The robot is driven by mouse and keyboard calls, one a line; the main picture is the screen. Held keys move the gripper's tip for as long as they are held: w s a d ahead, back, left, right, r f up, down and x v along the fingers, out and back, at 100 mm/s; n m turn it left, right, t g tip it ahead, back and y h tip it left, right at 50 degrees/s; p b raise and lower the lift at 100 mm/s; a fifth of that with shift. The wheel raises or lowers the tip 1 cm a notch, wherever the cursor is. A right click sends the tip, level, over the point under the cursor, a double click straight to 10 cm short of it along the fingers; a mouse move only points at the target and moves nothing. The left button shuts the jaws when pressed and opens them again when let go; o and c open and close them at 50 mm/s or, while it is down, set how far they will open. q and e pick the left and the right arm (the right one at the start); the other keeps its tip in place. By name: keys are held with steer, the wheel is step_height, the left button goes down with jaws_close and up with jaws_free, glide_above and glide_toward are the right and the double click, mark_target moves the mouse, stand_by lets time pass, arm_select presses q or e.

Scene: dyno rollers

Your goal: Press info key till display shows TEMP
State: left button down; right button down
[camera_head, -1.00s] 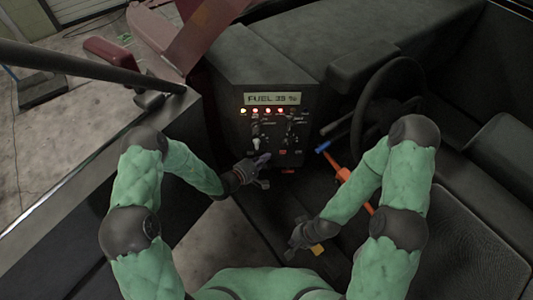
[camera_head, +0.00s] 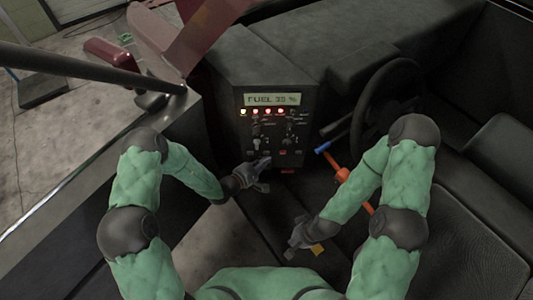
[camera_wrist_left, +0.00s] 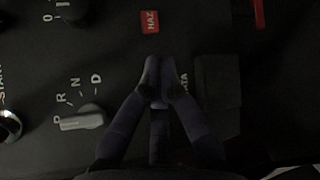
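The dark control panel (camera_head: 278,133) stands ahead of me, and its display (camera_head: 272,99) reads FUEL 35 %. My left gripper (camera_head: 265,170) is at the panel's lower left. In the left wrist view its fingertips (camera_wrist_left: 161,72) are together and hold nothing visible. They lie just below the red HAZ key (camera_wrist_left: 150,21) in that view; I cannot tell whether they touch the panel. A dark square key (camera_wrist_left: 217,82) is right of them, beside a partly hidden label ending in ATA. No INFO label is readable. My right gripper (camera_head: 303,236) is low, well away from the panel; its fingers are unclear.
A P-R-N-D selector knob (camera_wrist_left: 82,119) is left of the left fingertips in the wrist view. The steering wheel (camera_head: 384,108) and an orange lever with a blue tip (camera_head: 335,162) stand right of the panel. A row of lit lamps (camera_head: 262,111) lies under the display.

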arm_select(q)
steer(key=shift+s+p, duration=0.75)
steer(key=shift+s, duration=1.75)
